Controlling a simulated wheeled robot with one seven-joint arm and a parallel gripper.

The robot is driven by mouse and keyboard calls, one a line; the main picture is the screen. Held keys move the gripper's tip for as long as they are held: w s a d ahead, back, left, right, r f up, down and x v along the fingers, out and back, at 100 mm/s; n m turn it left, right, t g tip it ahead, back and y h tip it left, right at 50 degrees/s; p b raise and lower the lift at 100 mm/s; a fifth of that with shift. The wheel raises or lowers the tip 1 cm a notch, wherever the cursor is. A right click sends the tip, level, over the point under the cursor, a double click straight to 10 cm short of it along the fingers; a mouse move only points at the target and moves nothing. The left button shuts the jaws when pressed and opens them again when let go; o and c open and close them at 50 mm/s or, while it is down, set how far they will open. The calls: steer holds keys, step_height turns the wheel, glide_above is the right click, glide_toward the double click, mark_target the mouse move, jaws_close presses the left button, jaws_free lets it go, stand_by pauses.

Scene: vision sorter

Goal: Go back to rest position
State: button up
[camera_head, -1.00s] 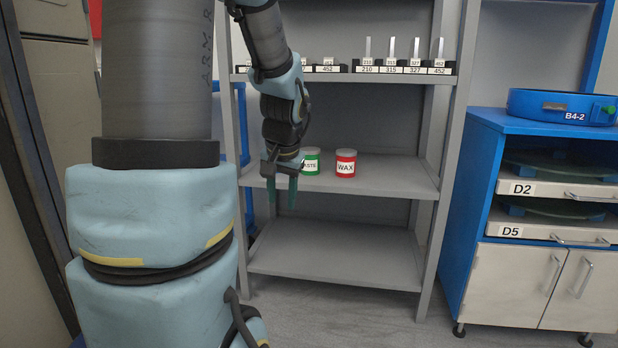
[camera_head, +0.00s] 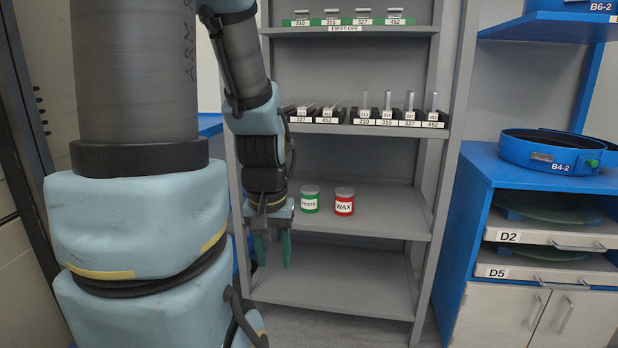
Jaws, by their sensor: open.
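My gripper (camera_head: 272,250) hangs at the left of the grey shelf unit, fingers pointing down. Its two green fingers are apart with nothing between them. A green jar with a partly readable label ending in "ASTE" (camera_head: 310,203) stands upright on the middle shelf, just right of my gripper. A red jar labelled "WAX" (camera_head: 344,207) stands upright beside it. My gripper appears apart from both jars.
The shelf unit (camera_head: 375,212) has labelled metal pieces in black holders (camera_head: 388,116) above the jars. A green "FIRST OFF" rack (camera_head: 345,22) is higher up. The lowest shelf (camera_head: 345,280) is bare. A blue cabinet (camera_head: 470,200) with a blue ring marked B4-2 (camera_head: 550,150) stands right.

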step_height(320, 180, up, 21)
steer(key=p, duration=1.8)
steer(key=shift+f, duration=0.15)
steer(key=shift+o, duration=0.3)
stand_by(1.8)
